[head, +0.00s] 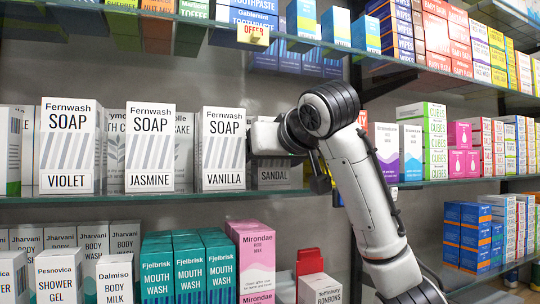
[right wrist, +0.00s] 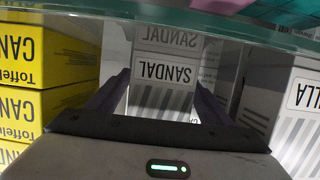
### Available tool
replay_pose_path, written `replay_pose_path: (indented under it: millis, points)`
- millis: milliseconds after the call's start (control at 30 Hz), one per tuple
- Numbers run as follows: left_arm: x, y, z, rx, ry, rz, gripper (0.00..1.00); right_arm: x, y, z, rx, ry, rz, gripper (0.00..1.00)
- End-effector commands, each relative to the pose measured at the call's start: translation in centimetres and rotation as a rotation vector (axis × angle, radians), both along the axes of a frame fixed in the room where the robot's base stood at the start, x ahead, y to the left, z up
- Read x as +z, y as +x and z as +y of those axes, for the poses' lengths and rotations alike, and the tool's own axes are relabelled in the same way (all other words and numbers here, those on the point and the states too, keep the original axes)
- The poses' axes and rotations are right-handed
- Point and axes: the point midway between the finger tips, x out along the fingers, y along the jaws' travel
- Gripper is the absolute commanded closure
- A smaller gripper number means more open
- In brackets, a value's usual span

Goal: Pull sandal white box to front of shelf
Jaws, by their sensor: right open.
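The white Sandal box (head: 276,174) stands on the middle shelf, set back to the right of the Vanilla soap box (head: 222,150). In the head view its upper part is hidden by my right gripper and wrist. In the right wrist view, which is upside down, the Sandal box (right wrist: 162,88) is framed between the two fingers of my right gripper (right wrist: 158,92). The fingers are open, one beside each side of the box. I cannot tell whether they touch it. My left gripper is not in view.
Yellow candy boxes (right wrist: 38,48) and a striped soap box (right wrist: 297,112) flank the gripper closely in the right wrist view. The glass shelf edge (right wrist: 200,24) runs across that view. Jasmine (head: 150,148) and Violet (head: 68,147) soap boxes stand farther left.

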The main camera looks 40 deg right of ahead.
Motion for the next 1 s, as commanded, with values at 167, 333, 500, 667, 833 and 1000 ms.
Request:
replay_pose_path:
  millis: [167, 333, 500, 667, 833, 1000]
  points:
    - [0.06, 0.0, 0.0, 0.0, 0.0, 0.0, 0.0, -0.11, 0.31, -0.1, -0.001, -0.001, -0.001, 0.26]
    - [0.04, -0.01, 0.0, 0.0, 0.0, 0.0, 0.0, -0.11, 0.28, -0.1, -0.001, -0.001, -0.001, 0.26]
    - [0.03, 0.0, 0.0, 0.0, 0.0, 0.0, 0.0, -0.11, 0.28, -0.1, -0.001, -0.001, -0.001, 0.55]
    - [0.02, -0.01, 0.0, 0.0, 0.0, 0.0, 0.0, -0.1, 0.26, -0.09, -0.001, -0.001, -0.001, 0.72]
    - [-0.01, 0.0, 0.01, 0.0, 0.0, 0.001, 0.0, -0.1, 0.16, 0.09, 0.001, 0.0, -0.001, 0.72]
    - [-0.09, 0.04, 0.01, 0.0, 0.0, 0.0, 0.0, -0.09, -0.17, 0.7, 0.009, -0.001, -0.002, 0.72]
